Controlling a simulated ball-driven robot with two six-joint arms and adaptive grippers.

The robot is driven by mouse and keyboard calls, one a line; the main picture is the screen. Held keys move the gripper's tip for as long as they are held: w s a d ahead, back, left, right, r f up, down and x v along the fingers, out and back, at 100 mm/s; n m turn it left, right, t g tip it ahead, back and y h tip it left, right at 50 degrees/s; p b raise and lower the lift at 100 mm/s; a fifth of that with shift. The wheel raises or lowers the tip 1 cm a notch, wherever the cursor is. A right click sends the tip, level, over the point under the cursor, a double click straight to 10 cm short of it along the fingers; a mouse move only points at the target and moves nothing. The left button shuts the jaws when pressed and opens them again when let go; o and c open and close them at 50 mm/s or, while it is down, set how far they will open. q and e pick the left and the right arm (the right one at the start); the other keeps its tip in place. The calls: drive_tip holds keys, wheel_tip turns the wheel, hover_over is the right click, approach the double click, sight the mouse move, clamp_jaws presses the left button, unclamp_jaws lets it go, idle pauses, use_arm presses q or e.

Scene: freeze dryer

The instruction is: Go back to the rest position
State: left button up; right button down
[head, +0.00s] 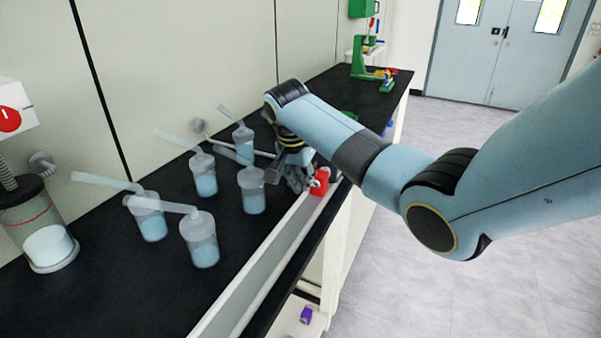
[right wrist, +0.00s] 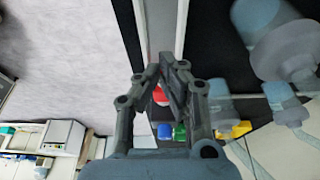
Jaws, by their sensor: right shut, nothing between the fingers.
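My right gripper (head: 298,184) is at the end of the blue arm reaching in from the right, low over the black bench. In the right wrist view its fingers (right wrist: 169,68) are closed together with nothing between them. A small red object (head: 321,182) shows right beside the gripper at the bench's front rail; I cannot tell whether they touch. Red also shows behind the fingers in the right wrist view (right wrist: 158,95). My left gripper is not in view.
Several clear flasks of pale blue liquid, including a near one (head: 201,240) and one close to the gripper (head: 253,192), stand on the black bench (head: 110,300). A larger cylinder (head: 48,240) is at left. A green stand (head: 360,58) is at the far end. The floor (head: 470,290) at right is clear.

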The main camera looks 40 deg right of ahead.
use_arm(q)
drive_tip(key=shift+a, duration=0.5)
use_arm(e)
drive_tip(key=shift+v, duration=1.15)
